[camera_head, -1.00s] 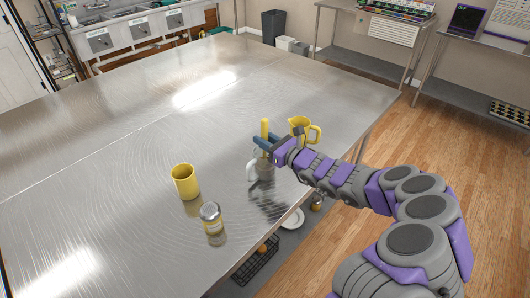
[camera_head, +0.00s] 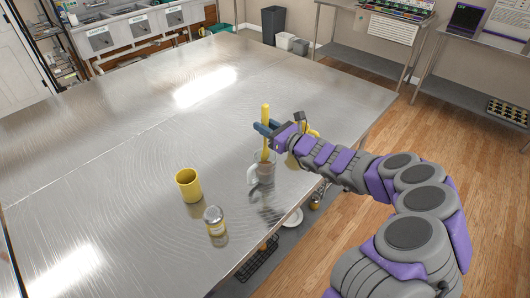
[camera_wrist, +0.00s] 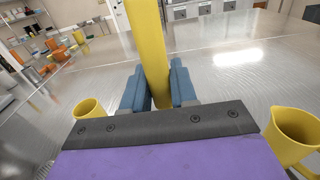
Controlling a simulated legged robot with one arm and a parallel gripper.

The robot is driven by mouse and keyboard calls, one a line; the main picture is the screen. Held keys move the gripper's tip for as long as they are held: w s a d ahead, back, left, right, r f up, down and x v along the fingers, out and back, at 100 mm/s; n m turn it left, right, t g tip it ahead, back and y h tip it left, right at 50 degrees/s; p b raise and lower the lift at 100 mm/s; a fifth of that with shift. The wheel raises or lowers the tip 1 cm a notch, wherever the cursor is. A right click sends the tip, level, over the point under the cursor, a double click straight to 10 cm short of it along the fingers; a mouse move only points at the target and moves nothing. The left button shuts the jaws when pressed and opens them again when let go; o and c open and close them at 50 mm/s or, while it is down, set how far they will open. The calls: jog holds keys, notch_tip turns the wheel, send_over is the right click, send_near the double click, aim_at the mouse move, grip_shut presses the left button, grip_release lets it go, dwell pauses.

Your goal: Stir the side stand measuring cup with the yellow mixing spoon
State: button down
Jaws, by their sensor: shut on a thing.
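My gripper (camera_head: 267,131) is shut on the yellow mixing spoon (camera_head: 265,113), which stands close to upright. The spoon also shows between the blue fingers in the wrist view (camera_wrist: 148,45). Below the gripper on the table is a clear measuring cup (camera_head: 266,174) with a pale handle on its left. The spoon's lower part reaches down at the cup's mouth; its tip is hard to make out, so I cannot tell how deep it sits.
A yellow pitcher (camera_wrist: 293,130) stands close to the gripper's right, mostly hidden by my arm in the head view. A yellow mug (camera_head: 189,187) and a lidded jar (camera_head: 215,221) stand at the near left. The metal table (camera_head: 110,150) is clear beyond them.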

aim_at(267, 107)
jog(key=shift+r+p, duration=2.25)
jog(key=shift+r, duration=1.55)
